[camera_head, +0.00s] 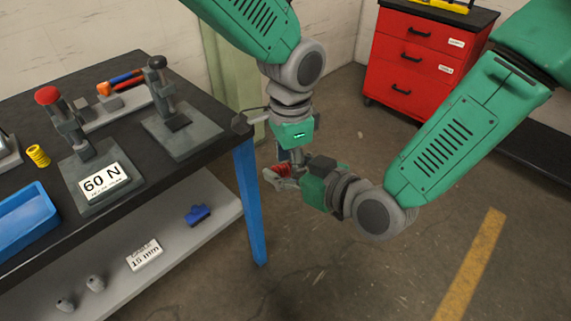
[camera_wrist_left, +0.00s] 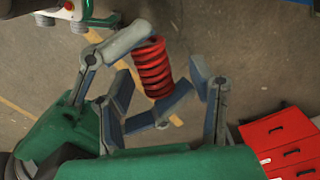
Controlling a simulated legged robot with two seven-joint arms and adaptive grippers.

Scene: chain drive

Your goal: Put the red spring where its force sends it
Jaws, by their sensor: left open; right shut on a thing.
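The red spring (camera_head: 281,170) is in the air right of the table in the head view, partly hidden by the grippers. In the left wrist view its coils (camera_wrist_left: 154,67) show clearly. My right gripper (camera_head: 279,178) is shut on it, with one finger at each end of the coil. My left gripper (camera_head: 296,160) comes from above. In the left wrist view its fingers (camera_wrist_left: 160,78) are open, one on each side of the spring. A red-knobbed press (camera_head: 67,125) with a "60 N" plate (camera_head: 104,183) and a black-knobbed press (camera_head: 172,108) stand on the table.
A yellow spring (camera_head: 38,156) and a blue tray (camera_head: 24,218) are on the dark table (camera_head: 150,185). The lower shelf (camera_head: 195,235) holds a blue part (camera_head: 198,214) and a "15 mm" label (camera_head: 145,254). A red drawer cabinet (camera_head: 420,60) stands behind. The floor right of the table is clear.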

